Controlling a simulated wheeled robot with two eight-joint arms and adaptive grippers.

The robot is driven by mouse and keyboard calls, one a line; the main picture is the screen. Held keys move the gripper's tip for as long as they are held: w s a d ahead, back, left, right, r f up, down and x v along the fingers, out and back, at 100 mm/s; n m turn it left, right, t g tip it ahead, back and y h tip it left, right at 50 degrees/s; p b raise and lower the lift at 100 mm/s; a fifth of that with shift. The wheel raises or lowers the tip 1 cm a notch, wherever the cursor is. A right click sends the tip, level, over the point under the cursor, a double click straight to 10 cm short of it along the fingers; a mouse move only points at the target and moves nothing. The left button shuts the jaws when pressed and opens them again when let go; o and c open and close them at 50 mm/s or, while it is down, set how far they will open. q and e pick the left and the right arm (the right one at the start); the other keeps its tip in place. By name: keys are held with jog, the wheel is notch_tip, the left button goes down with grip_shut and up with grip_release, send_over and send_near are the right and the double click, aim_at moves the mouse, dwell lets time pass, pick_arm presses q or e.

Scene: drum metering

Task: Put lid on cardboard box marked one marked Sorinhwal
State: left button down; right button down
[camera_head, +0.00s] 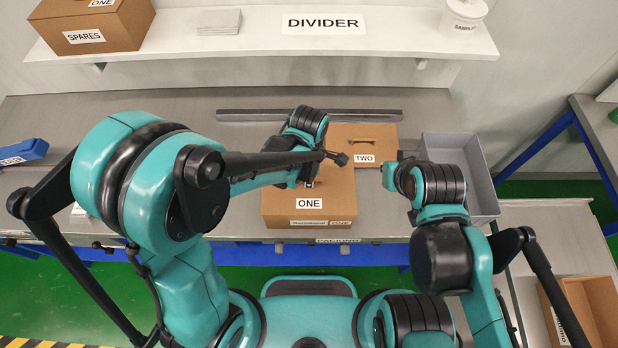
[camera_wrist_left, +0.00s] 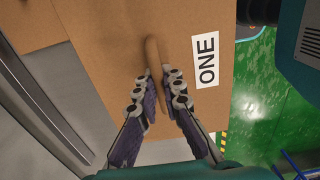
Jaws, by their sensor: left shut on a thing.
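A cardboard lid (camera_head: 275,203) with a ONE label lies over the top of a cardboard box (camera_head: 275,222) whose front has a printed label, too small to read surely. I cannot tell whether the lid is fully seated. My left gripper (camera_head: 311,182) is over the lid, partly hidden by my arm. In the left wrist view my left gripper (camera_wrist_left: 158,88) is shut on the handle (camera_wrist_left: 153,55) of the lid (camera_wrist_left: 115,45). My right gripper (camera_head: 389,173) is right of the box, apart from it; its jaws are unclear.
A box marked TWO (camera_head: 383,132) stands right behind, with a grey bin (camera_head: 482,198) to its right. A metal bar (camera_head: 345,114) lies at the back. A SPARES box (camera_head: 115,22) is on the shelf. An open carton (camera_head: 597,300) stands lower right.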

pick_arm(q)
jog(key=shift+f+b, duration=0.2)
jog(key=shift+b, duration=0.15)
dwell(0.4)
jog(key=c, duration=1.1)
grip_release()
jog(key=shift+r, duration=0.1)
jog(key=shift+r+p, duration=2.6)
jog(key=shift+r, duration=0.9)
jog(key=shift+f, duration=0.1)
